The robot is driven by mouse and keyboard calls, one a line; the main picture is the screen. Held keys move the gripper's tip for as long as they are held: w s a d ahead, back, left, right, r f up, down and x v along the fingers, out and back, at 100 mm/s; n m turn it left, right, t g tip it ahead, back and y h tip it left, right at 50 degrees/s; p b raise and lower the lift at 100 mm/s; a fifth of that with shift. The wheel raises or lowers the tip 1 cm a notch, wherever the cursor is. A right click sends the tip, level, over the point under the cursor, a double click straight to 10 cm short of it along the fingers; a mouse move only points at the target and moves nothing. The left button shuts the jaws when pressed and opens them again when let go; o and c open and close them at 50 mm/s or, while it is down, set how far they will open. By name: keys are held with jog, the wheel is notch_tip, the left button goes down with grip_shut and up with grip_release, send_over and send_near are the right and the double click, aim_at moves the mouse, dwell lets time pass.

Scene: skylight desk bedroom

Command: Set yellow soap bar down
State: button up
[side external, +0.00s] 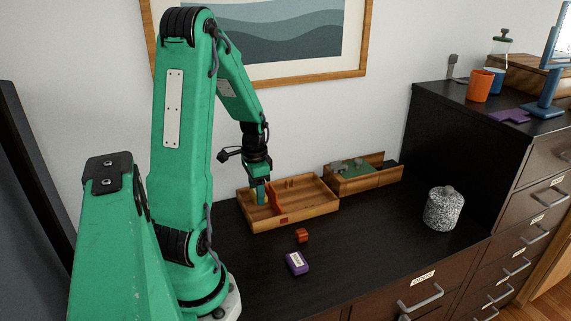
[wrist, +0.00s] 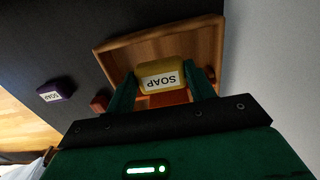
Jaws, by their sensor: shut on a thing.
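The yellow soap bar (wrist: 161,70), with a white SOAP label, is between the two green fingers of my gripper (wrist: 163,88) in the wrist view. My gripper is shut on it. In the side view my gripper (side external: 261,193) points down over the left part of a wooden tray (side external: 318,209), and the bar is hidden there behind the fingers. I cannot tell whether the bar touches the tray floor. The tray also shows behind the bar in the wrist view (wrist: 200,38).
A purple soap bar (side external: 297,263) and a small orange-brown block (side external: 301,235) lie in front of the tray. A second wooden box (side external: 372,182) stands behind right. A speckled canister (side external: 443,209) is at the right. The dark top between is clear.

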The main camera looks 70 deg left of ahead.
jog(key=shift+f, duration=0.15)
jog(key=shift+f, duration=1.9)
jog(key=shift+f, duration=0.15)
jog(key=o, duration=1)
jog(key=shift+r, duration=6.15)
